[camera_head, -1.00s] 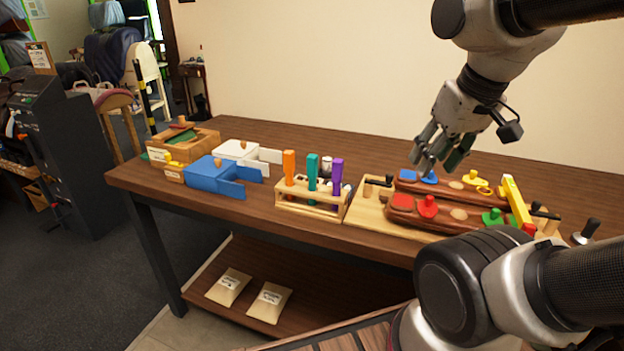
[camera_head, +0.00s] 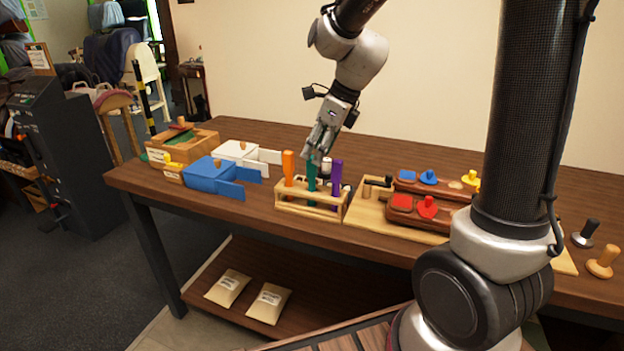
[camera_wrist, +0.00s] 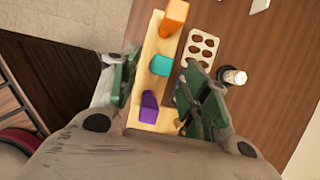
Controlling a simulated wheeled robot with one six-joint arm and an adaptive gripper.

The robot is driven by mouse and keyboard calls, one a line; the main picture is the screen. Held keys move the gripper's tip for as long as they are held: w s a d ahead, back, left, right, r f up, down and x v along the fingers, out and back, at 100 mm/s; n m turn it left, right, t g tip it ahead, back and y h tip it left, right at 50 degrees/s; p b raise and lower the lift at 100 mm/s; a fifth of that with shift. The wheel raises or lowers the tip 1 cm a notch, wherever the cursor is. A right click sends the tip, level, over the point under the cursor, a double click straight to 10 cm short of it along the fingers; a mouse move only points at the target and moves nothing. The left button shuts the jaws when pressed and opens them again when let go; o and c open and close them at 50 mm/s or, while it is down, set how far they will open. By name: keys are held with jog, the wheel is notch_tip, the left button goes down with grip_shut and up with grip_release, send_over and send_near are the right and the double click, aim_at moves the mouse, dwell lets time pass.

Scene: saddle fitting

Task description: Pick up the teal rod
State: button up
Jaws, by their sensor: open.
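The teal rod (camera_head: 311,184) stands upright in a wooden rack (camera_head: 309,211), between an orange rod (camera_head: 288,168) and a purple rod (camera_head: 336,175). My gripper (camera_head: 319,157) is above the rack, close to the top of the teal rod. In the wrist view, the teal rod's top (camera_wrist: 161,65) shows beyond and between the two spread green fingers of my gripper (camera_wrist: 160,90). The purple rod's top (camera_wrist: 149,103) also lies between the fingers, nearer the palm. The gripper is open and holds nothing. I cannot tell whether a finger touches a rod.
A holed white tray (camera_wrist: 202,47) and a black-and-white bottle (camera_wrist: 233,76) are beside the rack. A blue box (camera_head: 208,177) and a white box (camera_head: 236,151) stand to the left. A wooden board with red-brown blocks (camera_head: 405,213) lies to the right.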

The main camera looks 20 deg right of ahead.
aim_at(307, 168)
jog(key=x, duration=0.7)
jog(key=shift+w+a+f, duration=0.15)
jog(key=shift+w+a, duration=0.05)
jog(key=shift+w, duration=0.05)
grip_shut()
